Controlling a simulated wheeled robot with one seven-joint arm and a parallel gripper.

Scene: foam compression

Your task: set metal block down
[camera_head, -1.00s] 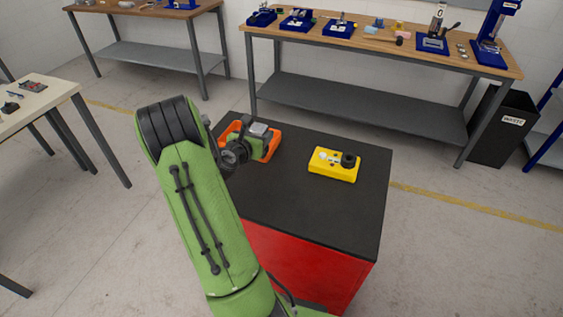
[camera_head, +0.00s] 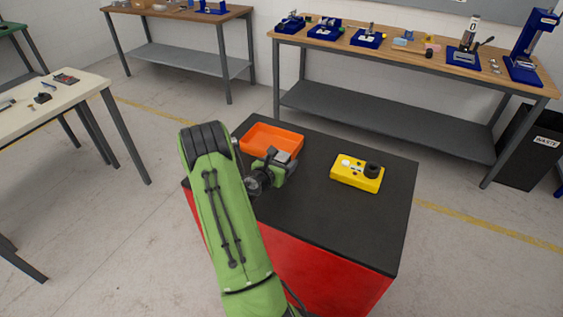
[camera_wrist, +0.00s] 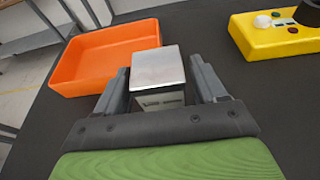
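The metal block (camera_wrist: 158,70) is a shiny silver cube between the two fingers of my gripper (camera_wrist: 163,82) in the wrist view. In the head view the metal block (camera_head: 283,156) shows as a small grey top at my gripper (camera_head: 284,162), in front of the orange tray (camera_head: 256,148). The tray also shows in the wrist view (camera_wrist: 76,82), empty, behind and left of the block. Whether the block's underside touches the black tabletop is hidden.
A yellow device (camera_head: 352,181) with a black knob stands on the black-topped red cart (camera_head: 330,225), right of my gripper. The tabletop between them is clear. A long wooden bench (camera_head: 400,55) with blue fixtures stands behind. A dark waste bin (camera_head: 530,155) is at the right.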

